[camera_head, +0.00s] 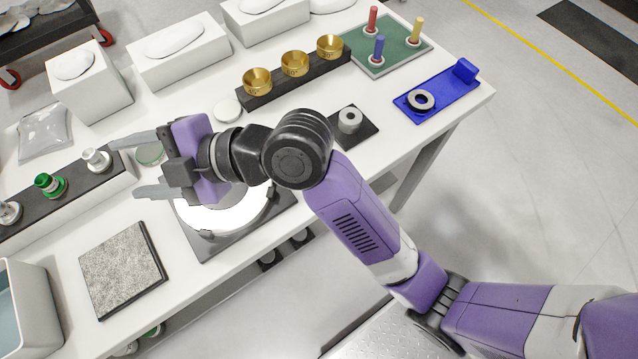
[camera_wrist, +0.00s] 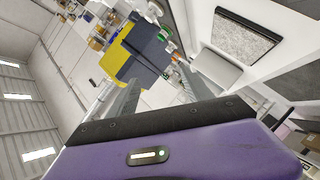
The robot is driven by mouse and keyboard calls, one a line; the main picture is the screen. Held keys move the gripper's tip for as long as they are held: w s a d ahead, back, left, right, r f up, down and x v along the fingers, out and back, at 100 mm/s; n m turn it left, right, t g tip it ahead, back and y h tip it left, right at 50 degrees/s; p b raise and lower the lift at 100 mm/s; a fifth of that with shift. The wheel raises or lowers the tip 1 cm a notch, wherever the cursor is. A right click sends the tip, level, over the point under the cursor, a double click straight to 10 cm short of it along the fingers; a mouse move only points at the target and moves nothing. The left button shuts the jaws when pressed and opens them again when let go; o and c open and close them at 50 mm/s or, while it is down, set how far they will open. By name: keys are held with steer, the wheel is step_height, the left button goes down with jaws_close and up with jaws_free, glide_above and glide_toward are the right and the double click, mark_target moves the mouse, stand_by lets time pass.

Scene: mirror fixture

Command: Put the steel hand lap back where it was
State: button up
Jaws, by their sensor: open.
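A rack at the left of the head view holds a silver-white knobbed piece (camera_head: 97,160), a green one (camera_head: 50,185) and a grey metallic one (camera_head: 10,213). I cannot tell for certain which is the steel hand lap. My gripper (camera_head: 125,168) is open, with nothing seen between its fingers. Its fingertips point left, close to the silver-white piece at the rack's right end; contact cannot be told. In the wrist view my gripper (camera_wrist: 158,95) also shows open, with small blurred colored pieces beyond the fingers.
A round bright mirror plate (camera_head: 225,215) on a dark base lies under my gripper. A speckled granite slab (camera_head: 122,270) lies in front. Brass cups (camera_head: 295,64) on a black block, a green peg board (camera_head: 385,55) and a blue fixture (camera_head: 440,95) stand further right.

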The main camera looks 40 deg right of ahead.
steer(key=s+d+f+m+t+h, duration=0.3)
steer(key=s+d+f+m+h, duration=0.3)
steer(key=m, duration=0.3)
steer(key=s+d+f+m+t+h, duration=0.3)
steer(key=s+d+f+m, duration=0.3)
steer(key=s+d+m, duration=0.3)
steer(key=s+d+r+m+h, duration=0.1)
steer(key=s+d, duration=0.4)
steer(key=s, duration=0.3)
steer(key=s+d+r+m+h, duration=0.1)
steer(key=s+d+m, duration=0.1)
steer(key=s+d, duration=0.3)
steer(key=s, duration=0.3)
steer(key=shift+s+d+r+h, duration=0.3)
steer(key=shift+s+d+r, duration=0.1)
